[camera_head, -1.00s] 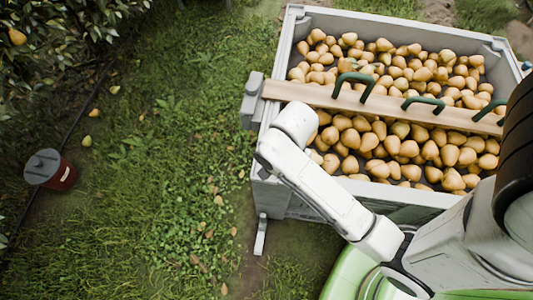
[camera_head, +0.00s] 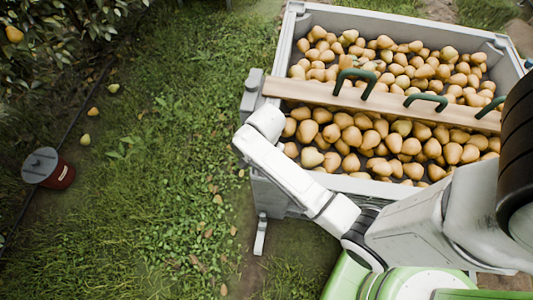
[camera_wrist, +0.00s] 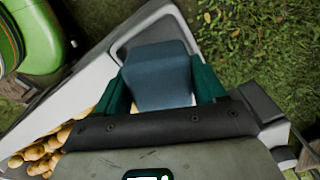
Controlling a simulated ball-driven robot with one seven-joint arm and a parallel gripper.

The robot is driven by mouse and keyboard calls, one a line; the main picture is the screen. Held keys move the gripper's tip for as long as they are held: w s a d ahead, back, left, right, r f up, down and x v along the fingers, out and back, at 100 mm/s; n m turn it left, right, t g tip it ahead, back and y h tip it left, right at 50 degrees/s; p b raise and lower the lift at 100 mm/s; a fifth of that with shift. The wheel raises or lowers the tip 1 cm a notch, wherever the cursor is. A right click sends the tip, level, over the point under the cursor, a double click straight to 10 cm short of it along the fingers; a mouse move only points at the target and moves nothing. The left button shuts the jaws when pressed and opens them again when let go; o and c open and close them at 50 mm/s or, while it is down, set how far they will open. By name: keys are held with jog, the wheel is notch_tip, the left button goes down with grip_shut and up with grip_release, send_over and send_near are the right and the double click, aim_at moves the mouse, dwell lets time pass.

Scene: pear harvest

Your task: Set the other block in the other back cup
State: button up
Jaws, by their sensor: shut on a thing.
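A blue-grey block (camera_wrist: 157,62) shows in the wrist view, between the green fingers of my gripper (camera_wrist: 162,86). The gripper is shut on it, one finger along each side. Block and gripper are over the pale corner rim of the crate (camera_wrist: 92,62), with a grey recess partly showing around the block. I cannot tell whether the block touches the recess. In the head view my arm and the crate's near-left corner hide the gripper and block. I cannot make out the back cups or another block.
The grey crate (camera_head: 407,18) is full of pears (camera_head: 400,75). A wooden beam (camera_head: 315,93) with green handles (camera_head: 425,102) crosses it, and a grey fitting (camera_head: 252,98) sits at its left end. Grass (camera_head: 170,170) and a red bucket (camera_head: 57,178) with a grey lid lie left.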

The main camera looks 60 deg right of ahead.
jog(key=shift+f, duration=0.4)
jog(key=o, duration=1)
notch_tip(320, 180, up, 13)
jog(key=p, duration=0.2)
jog(key=shift+s+a+r+n+t, duration=0.15)
jog(key=shift+s+a+n, duration=0.75)
jog(key=shift+s+n, duration=1.55)
jog(key=shift+s+a+f+n+t, duration=0.15)
jog(key=shift+s+a+n, duration=1)
jog(key=shift+n, duration=2.35)
jog(key=shift+s+a+r+n+t, duration=0.2)
jog(key=shift+s+a+n, duration=0.4)
jog(key=shift+s+n, duration=2)
jog(key=shift+o, duration=0.5)
jog(key=shift+w+n, duration=0.25)
jog(key=shift+w, duration=0.1)
